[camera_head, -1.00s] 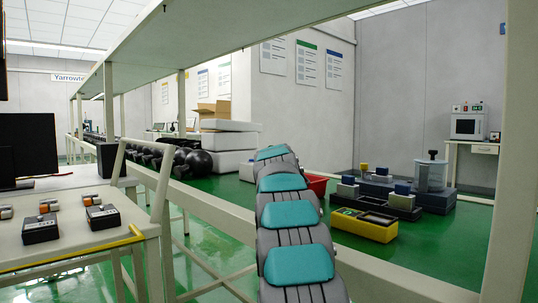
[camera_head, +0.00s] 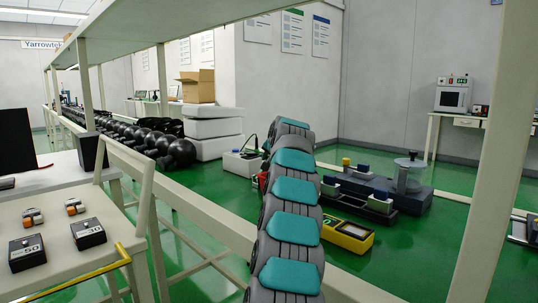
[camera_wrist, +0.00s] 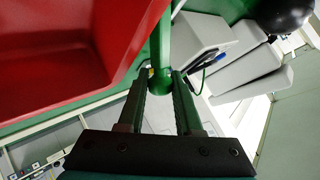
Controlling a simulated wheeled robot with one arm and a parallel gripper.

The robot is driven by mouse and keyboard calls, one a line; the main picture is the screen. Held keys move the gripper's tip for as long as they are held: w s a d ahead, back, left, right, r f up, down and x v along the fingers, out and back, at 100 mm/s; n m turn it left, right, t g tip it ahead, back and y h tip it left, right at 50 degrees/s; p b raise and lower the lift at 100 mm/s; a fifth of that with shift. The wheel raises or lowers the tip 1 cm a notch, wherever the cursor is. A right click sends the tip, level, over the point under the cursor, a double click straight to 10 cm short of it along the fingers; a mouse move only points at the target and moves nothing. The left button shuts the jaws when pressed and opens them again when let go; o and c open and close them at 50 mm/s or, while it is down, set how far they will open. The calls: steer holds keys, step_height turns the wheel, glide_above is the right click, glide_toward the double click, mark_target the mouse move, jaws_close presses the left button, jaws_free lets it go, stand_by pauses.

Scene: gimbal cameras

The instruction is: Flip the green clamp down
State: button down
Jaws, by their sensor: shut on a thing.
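The green clamp shows in the wrist view as a green bar (camera_wrist: 161,42) running down from the top edge to a rounded end between the fingertips. My gripper (camera_wrist: 160,80) is shut on this lower end, with one dark finger on each side. The rest of the clamp lies outside the wrist view. In the head view my arm hides the gripper and the clamp.
A red bin (camera_wrist: 70,60) fills the upper left of the wrist view, close to the clamp. A white block with a dark cable (camera_head: 240,162) stands left of my arm. A yellow tray (camera_head: 345,238) and dark fixtures lie to the right. A pale rail crosses in front.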

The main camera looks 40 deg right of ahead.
steer(key=shift+d+f+p, duration=0.45)
steer(key=shift+f+p, duration=0.1)
steer(key=shift+p, duration=0.05)
stand_by(0.6)
steer(key=c, duration=0.6)
jaws_free()
steer(key=shift+a+r+b, duration=0.25)
steer(key=shift+b, duration=0.35)
